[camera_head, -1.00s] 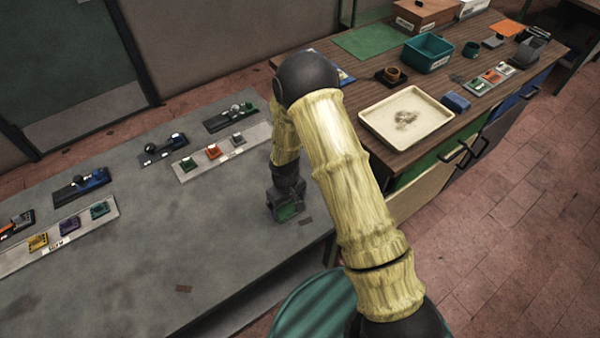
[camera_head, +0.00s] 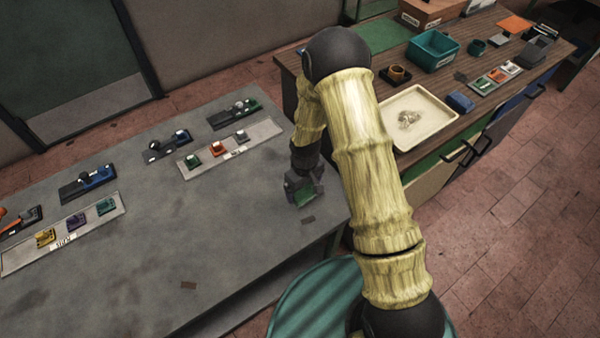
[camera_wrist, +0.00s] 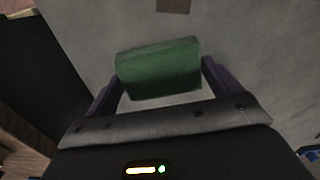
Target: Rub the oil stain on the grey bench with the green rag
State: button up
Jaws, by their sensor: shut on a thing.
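The green rag (camera_wrist: 160,70) is a small block-like pad between the two fingers of my gripper (camera_wrist: 161,84) in the wrist view. My gripper (camera_head: 303,192) is shut on it, low over the right end of the grey bench (camera_head: 235,240). The rag also shows below the fingers in the head view (camera_head: 305,198). I cannot tell if it touches the bench. A small dark mark (camera_head: 308,219) lies on the bench just in front of the rag, and a red-brown mark (camera_head: 188,285) lies nearer the front edge. I cannot tell which mark is the oil stain.
Two pale strips (camera_head: 232,148) (camera_head: 65,235) with coloured pieces and several dark fixtures lie on the bench. A wooden counter (camera_head: 448,72) at the back right holds a cream tray (camera_head: 440,130), a teal bin (camera_head: 433,50) and other items. The bench's front middle is mostly clear.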

notch_tip(320, 180, up, 2)
jog(key=shift+d+p, duration=0.15)
jog(key=shift+p, duration=0.35)
jog(key=shift+r+p, duration=0.5)
jog(key=shift+r, duration=0.3)
